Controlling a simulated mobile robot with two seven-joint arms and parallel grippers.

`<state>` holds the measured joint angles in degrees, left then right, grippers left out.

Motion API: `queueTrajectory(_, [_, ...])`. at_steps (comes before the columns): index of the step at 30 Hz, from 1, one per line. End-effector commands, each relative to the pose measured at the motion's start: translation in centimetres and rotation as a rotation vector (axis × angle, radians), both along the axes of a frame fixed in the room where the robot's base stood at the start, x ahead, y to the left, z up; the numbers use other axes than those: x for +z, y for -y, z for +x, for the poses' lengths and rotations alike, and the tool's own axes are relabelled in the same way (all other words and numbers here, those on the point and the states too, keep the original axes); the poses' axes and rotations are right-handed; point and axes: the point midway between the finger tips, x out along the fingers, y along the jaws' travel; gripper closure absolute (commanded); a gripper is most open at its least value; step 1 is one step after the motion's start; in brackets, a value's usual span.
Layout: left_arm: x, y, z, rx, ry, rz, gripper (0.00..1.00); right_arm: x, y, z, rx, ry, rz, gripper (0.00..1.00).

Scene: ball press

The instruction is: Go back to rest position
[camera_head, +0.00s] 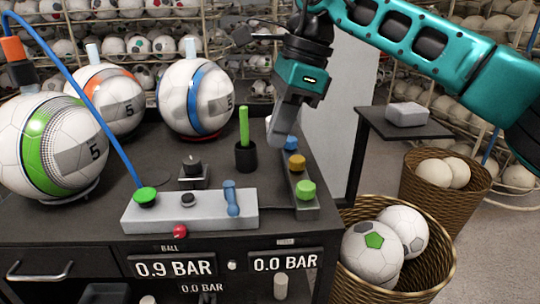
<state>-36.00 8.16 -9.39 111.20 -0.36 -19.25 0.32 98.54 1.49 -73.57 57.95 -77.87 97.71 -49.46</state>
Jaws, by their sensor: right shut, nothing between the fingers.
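My right gripper (285,128) hangs from the teal arm that comes in from the upper right. Its fingers are shut and point down, with nothing seen between them. It is over the right part of the dark workbench (95,222), just behind the strip (302,205) with blue, yellow and green knobs. I cannot tell whether it touches anything there. My left gripper does not show.
Balls with green (50,150), orange (108,98) and blue (195,98) bands stand on the bench. A green stick (244,128) stands in a black cup. A grey control box (185,212) lies in front. Wicker baskets (440,262) with balls stand at right.

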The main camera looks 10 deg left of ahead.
Motion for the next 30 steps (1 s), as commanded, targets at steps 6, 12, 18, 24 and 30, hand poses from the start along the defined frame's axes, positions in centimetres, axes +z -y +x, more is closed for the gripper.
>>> queueTrajectory(6, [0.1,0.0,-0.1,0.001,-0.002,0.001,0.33,1.6,0.5,0.2,-0.001,0.0,0.0,1.0])
queueTrajectory(12, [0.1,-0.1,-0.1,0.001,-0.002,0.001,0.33,1.7,0.5,0.2,0.0,-0.001,0.0,1.0])
queueTrajectory(18, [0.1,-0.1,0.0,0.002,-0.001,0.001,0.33,1.4,0.0,0.0,0.003,-0.01,0.022,1.0])
queueTrajectory(24, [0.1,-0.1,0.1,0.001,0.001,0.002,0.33,-1.3,-5.8,-2.9,-0.002,-0.156,0.329,1.0])
queueTrajectory(30, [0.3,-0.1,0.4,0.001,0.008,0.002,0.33,0.3,-12.1,-6.9,-0.16,-0.494,0.864,1.0])
